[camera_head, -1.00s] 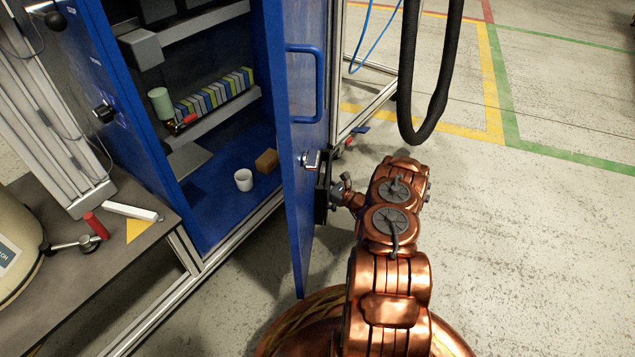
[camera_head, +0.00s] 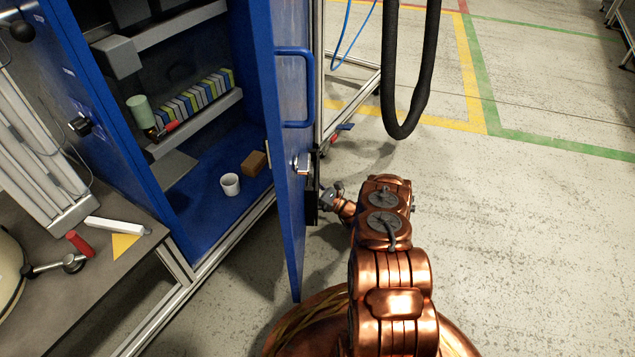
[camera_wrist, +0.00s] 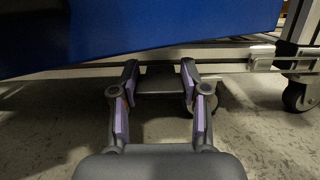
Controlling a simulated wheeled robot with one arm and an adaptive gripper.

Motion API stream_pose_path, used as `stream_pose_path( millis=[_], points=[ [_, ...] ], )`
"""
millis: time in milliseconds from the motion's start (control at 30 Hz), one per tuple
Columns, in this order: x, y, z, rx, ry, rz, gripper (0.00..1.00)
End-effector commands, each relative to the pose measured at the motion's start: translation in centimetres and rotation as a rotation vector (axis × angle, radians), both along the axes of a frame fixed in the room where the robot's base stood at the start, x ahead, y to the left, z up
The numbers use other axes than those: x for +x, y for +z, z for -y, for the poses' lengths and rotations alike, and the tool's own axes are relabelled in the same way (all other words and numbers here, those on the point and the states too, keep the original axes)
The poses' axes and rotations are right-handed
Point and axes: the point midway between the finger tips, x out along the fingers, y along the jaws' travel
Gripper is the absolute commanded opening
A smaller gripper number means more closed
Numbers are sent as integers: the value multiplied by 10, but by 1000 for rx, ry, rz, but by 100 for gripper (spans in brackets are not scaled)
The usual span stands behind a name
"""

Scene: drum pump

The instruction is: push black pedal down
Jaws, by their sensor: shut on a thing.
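In the wrist view, my gripper (camera_wrist: 160,68) has its two fingers on either side of a dark, flat piece (camera_wrist: 161,83), which looks like the black pedal. The fingers are closed on it. The piece sits low, in front of a metal frame rail and just above the concrete floor. In the head view, my arm reaches down to the right of the blue cabinet door (camera_head: 287,170). My fingertips and the pedal are hidden behind that door there.
The open blue door hangs close to the left of my wrist; its underside fills the top of the wrist view. A caster wheel (camera_wrist: 301,95) stands at the right. A black hose (camera_head: 408,110) hangs ahead. The floor to the right is clear.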

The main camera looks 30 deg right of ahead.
Motion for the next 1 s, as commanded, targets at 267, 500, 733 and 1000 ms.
stream_pose_path(
  millis=[267,500,733,1000],
  points=[
    [2,0,-5,2,6,10,0],
    [2,0,-4,3,6,10,57],
    [1,0,-4,3,6,9,71],
    [-1,-1,-2,3,6,9,71]
  ],
)
